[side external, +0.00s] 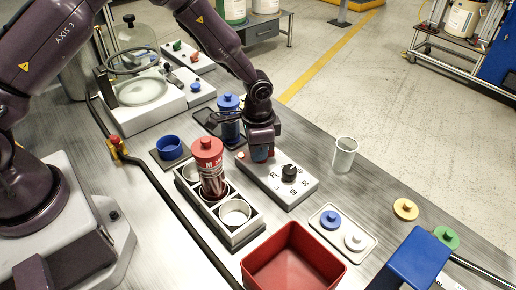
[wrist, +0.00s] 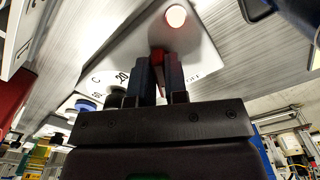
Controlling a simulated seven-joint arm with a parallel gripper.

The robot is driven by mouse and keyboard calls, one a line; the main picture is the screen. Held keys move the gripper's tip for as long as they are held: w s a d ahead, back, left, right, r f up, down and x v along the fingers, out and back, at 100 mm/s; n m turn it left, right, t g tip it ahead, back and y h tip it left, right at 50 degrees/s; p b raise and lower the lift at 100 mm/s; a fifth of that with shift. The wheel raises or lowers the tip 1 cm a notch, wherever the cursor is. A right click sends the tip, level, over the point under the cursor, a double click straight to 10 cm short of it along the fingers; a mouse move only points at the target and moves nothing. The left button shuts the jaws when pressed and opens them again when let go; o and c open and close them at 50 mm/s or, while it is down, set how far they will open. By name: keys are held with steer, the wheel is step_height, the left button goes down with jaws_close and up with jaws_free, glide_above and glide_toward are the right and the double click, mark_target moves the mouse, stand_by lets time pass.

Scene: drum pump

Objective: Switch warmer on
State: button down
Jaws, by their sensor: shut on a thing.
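The white control box (side external: 300,191) lies on the metal table with a black dial knob (side external: 289,172) and printed marks on its top. My gripper (side external: 261,156) points down over the box's far-left end. In the wrist view my gripper (wrist: 159,80) is shut on a red switch lever (wrist: 157,57) that shows between the fingertips. The lettering "OFF" is printed beside the fingers. A round, pale lamp with a pinkish rim (wrist: 176,16) sits on the panel beyond the lever. The fingers hide most of the lever, so its exact position is unclear.
A rack (side external: 245,232) with a red-lidded jar (side external: 209,165) stands left of the box. A clear beaker (side external: 344,155) stands to its right. A red bin (side external: 294,262) and a tray of lids (side external: 361,249) are nearer. A blue-lidded jar (side external: 229,120) stands behind my gripper.

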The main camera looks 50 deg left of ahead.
steer(key=shift+m, duration=0.7)
steer(key=c, duration=1.1)
jaws_free()
steer(key=shift+c, duration=0.2)
step_height(320, 180, up, 13)
